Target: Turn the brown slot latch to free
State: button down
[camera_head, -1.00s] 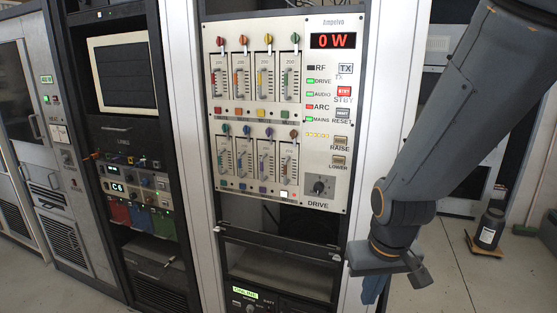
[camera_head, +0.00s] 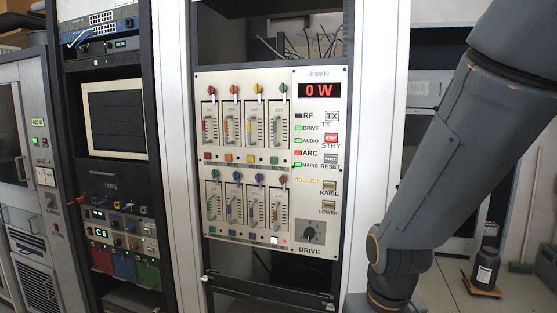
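The brown slot latch (camera_head: 283,180) is a small knob at the top of the rightmost slot in the lower row of a pale transmitter panel (camera_head: 318,270). Its turn position is too small to tell. Blue, purple and other coloured latches top the slots to its left. A green latch (camera_head: 283,89) tops the slot above it. My arm comes down on the right of the panel, apart from the brown latch. My gripper is below the picture's bottom edge and hidden.
The panel's display (camera_head: 319,91) reads 0 W, and a drive knob (camera_head: 312,232) sits at its lower right. A rack with a dark screen (camera_head: 117,113) stands left. A dark canister (camera_head: 486,266) stands on the floor at right.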

aim_at(283, 179)
jog(key=z, duration=2.95)
jog(key=k, duration=0.6)
jog(key=u, duration=2.35)
